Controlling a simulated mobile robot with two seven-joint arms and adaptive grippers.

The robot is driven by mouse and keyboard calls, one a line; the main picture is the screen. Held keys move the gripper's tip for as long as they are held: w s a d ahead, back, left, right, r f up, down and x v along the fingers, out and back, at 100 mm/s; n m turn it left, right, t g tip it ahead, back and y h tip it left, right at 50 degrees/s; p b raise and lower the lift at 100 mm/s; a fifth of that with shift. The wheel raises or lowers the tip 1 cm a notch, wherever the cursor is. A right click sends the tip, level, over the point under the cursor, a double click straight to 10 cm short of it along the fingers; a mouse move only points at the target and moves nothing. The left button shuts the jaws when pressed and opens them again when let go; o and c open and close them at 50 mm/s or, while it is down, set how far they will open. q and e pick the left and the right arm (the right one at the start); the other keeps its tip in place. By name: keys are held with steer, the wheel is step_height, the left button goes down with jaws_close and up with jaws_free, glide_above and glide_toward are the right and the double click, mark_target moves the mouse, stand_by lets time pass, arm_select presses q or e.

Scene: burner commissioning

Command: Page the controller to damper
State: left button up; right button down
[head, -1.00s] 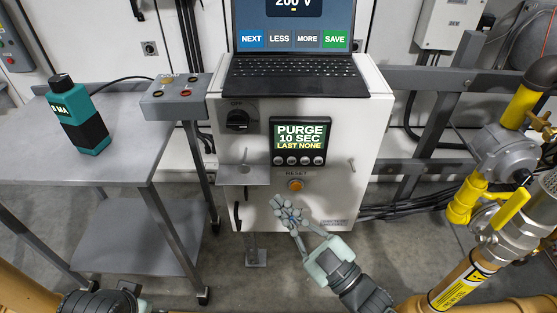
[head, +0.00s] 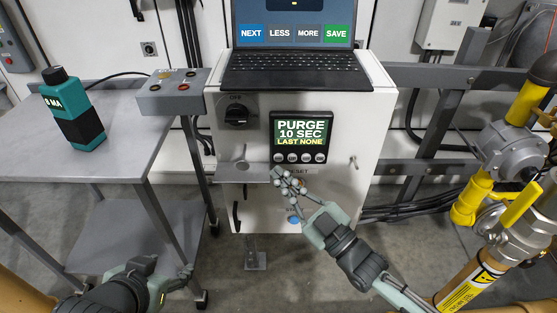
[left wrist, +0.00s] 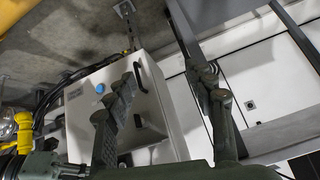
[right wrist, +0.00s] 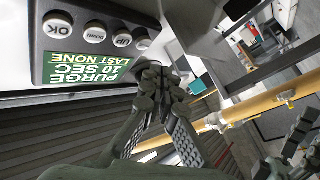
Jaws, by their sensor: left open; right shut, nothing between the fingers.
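The controller (head: 300,127) is a dark panel on the white cabinet. Its green display reads PURGE, 10 SEC, LAST NONE. A row of round buttons (head: 306,158) sits under the display. In the right wrist view the controller (right wrist: 75,66) appears upside down, with buttons marked OK, DOWN and UP (right wrist: 122,40). My left gripper (head: 165,268) is open and empty at the lower left, away from the controller.
A laptop (head: 295,72) stands on the cabinet (head: 345,195). A small shelf (head: 243,173) juts out left of my right gripper. A rotary switch (head: 237,116) is left of the controller. A teal meter (head: 75,115) stands on the grey cart (head: 135,150). Yellow piping (head: 470,200) is at the right.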

arm_select(q)
steer(key=shift+w+d+r+t+h, duration=0.4)
steer(key=shift+w+d+r+t, duration=0.35)
steer(key=shift+w+d, duration=0.3)
arm_select(e)
steer(key=shift+w, duration=0.85)
steer(key=shift+w, duration=0.4)
arm_select(q)
steer(key=shift+f+b, duration=0.15)
steer(key=shift+b, duration=0.2)
arm_select(e)
steer(key=shift+w, duration=0.4)
steer(key=shift+s, duration=0.1)
arm_select(q)
steer(key=shift+r+p, duration=0.45)
steer(key=shift+r, duration=0.05)
arm_select(e)
steer(key=shift+s, duration=0.75)
